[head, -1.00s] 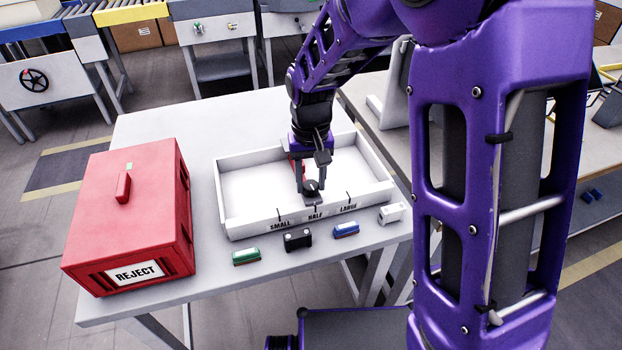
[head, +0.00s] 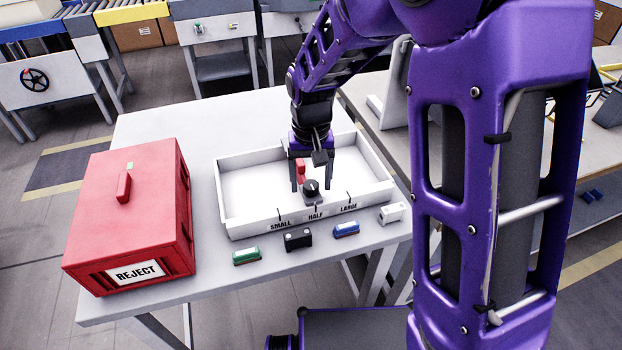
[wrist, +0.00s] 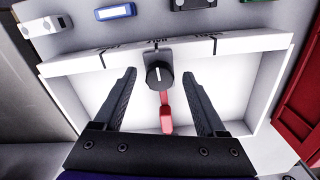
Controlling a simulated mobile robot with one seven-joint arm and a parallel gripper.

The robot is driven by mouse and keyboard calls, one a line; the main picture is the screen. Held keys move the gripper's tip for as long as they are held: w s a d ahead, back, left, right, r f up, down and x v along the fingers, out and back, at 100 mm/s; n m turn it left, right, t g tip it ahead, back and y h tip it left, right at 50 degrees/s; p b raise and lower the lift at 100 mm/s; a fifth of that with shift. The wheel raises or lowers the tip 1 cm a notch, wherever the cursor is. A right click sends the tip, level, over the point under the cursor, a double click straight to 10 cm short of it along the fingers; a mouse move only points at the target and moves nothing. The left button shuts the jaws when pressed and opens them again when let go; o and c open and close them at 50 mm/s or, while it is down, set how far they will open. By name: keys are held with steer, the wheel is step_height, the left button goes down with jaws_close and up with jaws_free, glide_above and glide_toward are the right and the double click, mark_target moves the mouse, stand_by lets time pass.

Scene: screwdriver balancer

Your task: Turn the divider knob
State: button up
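The divider knob (wrist: 159,75) is a round black knob with a white pointer line. It sits at the labelled front wall of the white tray (wrist: 255,41), near the HALF mark; in the head view the knob (head: 311,190) is partly seen below my gripper. A red divider piece (wrist: 166,115) runs back from the knob into the tray. In the wrist view the pointer line is nearly straight towards the wall. My gripper (wrist: 158,88) is open, with one finger on each side of the knob and a gap to both. It also shows in the head view (head: 312,182).
A red REJECT box (head: 125,215) stands left of the tray. Green (head: 246,256), black (head: 298,239), blue (head: 346,230) and white (head: 391,212) small blocks lie along the table's front edge. The table (head: 150,125) is clear behind the box.

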mark_target(311, 185)
step_height(311, 185, up, 17)
steer(key=p, duration=0.2)
steer(key=shift+r+p, duration=0.2)
steer(key=shift+p, duration=0.2)
